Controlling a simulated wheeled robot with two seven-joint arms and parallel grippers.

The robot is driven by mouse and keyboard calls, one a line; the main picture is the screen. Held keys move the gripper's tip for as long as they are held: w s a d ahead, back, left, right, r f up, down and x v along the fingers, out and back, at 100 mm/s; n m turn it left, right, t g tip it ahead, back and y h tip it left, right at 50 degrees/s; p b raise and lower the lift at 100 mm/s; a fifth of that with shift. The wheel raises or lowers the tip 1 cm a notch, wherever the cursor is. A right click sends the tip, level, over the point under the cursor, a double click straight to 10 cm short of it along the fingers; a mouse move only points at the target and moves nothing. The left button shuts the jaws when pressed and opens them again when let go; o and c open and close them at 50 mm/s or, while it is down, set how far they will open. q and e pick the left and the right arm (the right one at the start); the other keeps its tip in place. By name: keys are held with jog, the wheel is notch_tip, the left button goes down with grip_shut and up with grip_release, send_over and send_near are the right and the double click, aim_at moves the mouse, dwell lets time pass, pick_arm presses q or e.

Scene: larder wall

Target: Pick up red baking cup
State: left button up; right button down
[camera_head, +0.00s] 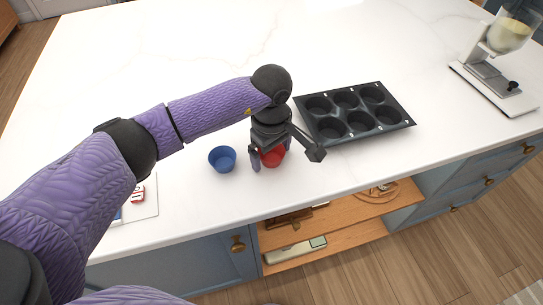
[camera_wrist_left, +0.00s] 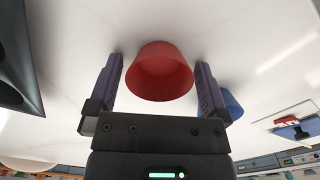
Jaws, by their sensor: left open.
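The red baking cup (camera_head: 273,158) stands on the white counter, partly hidden by my left gripper in the head view. My left gripper (camera_head: 270,163) is open, pointing down at the cup. In the left wrist view the red cup (camera_wrist_left: 160,72) sits between the two spread fingers of the left gripper (camera_wrist_left: 160,85), with gaps on both sides. I cannot tell how deep the fingers reach around it. My right gripper is not in view.
A blue baking cup (camera_head: 222,158) stands just left of the red one and shows in the wrist view (camera_wrist_left: 231,104). A black muffin tin (camera_head: 397,122) lies to the right. A white dispenser (camera_head: 490,75) stands far right. The counter's front edge is close.

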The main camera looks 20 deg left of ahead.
pick_arm(q)
jog(key=shift+c, duration=0.3)
jog(key=c, duration=1)
